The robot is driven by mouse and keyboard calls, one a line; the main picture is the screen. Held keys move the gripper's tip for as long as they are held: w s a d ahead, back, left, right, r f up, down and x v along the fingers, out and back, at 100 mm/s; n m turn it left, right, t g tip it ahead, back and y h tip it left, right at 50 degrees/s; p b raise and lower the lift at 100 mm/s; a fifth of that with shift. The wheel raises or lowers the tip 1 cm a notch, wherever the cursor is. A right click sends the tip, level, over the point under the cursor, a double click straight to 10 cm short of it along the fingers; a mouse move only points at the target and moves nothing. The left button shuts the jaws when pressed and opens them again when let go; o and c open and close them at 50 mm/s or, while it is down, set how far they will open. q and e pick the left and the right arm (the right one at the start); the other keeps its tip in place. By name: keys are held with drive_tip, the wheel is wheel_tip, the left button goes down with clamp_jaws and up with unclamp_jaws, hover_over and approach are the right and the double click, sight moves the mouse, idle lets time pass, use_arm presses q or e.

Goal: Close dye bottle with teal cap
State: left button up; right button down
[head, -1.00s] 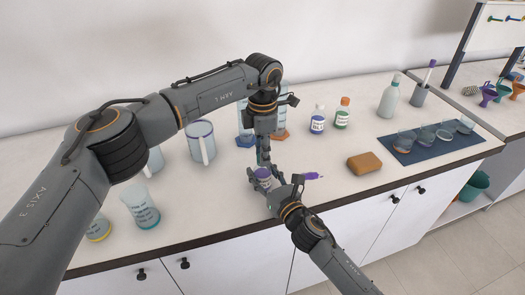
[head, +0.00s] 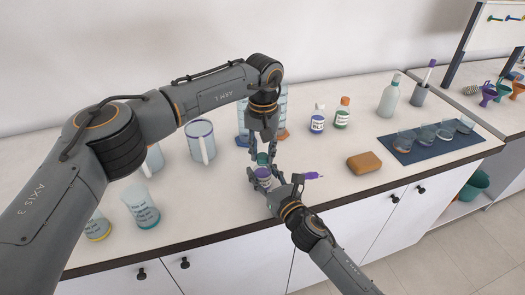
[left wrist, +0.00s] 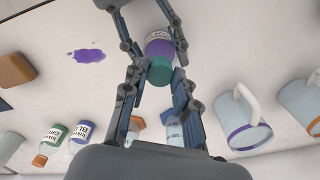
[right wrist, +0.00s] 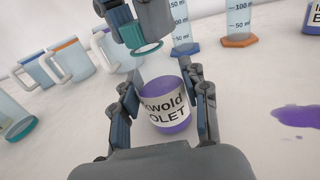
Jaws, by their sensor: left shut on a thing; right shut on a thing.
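The dye bottle (right wrist: 165,105) is clear, with violet dye and a white label reading "VIOLET" in the right wrist view. My right gripper (head: 262,180) is shut around it and holds it upright near the counter's front edge. The teal cap (right wrist: 138,34) is in the fingers of my left gripper (head: 264,156), which points down from above. The cap is over the bottle's mouth; I cannot tell whether it touches the neck. The left wrist view shows the teal cap (left wrist: 160,70) in line with the bottle.
A purple spill (head: 313,176) and an orange sponge (head: 364,163) lie to the right. Blue (head: 318,119) and green (head: 342,113) ink bottles stand behind. Graduated cylinders (right wrist: 239,20) are behind the grippers. Mugs (head: 201,141) and a beaker (head: 141,206) stand left.

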use_arm(q)
drive_tip(key=m, duration=0.3)
drive_tip(key=o, duration=0.7)
drive_tip(key=shift+r, duration=2.25)
drive_tip(key=shift+c, duration=0.3)
